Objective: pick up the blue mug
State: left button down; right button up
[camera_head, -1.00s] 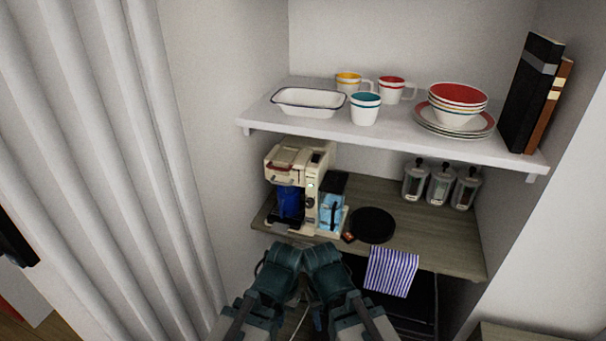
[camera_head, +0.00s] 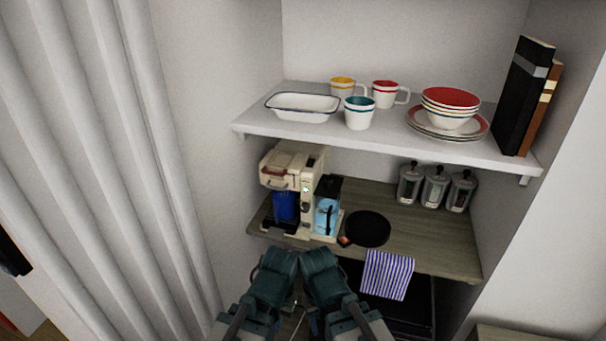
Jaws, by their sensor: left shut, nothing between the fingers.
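The blue mug (camera_head: 286,206) stands under the spout of the cream coffee machine (camera_head: 290,163) on the lower wooden shelf. The machine's head hides its top, and its handle cannot be made out. My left gripper (camera_head: 277,264) is at the bottom centre, below and in front of the shelf edge, apart from the mug. It is shut and empty. My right gripper (camera_head: 320,262) is close beside it on the right, also apart from the mug; its fingers cannot be made out.
A black pan (camera_head: 368,229) and a striped towel (camera_head: 388,275) are to the right, with several jars (camera_head: 434,188) behind. The white upper shelf (camera_head: 390,140) holds cups, a dish, bowls and books.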

aim_at(283, 203)
jog(key=z, duration=0.45)
jog(key=j+z, duration=0.15)
jog(key=z, duration=0.7)
jog(key=j+z, duration=0.1)
jog(key=z, duration=0.75)
jog(key=k+z, duration=0.1)
jog(key=z, duration=0.35)
jog(key=l, duration=0.25)
jog(key=k+l, duration=0.15)
jog(key=k+l+u, duration=0.1)
jog(key=l+u, duration=0.35)
jog(key=u, duration=2.05)
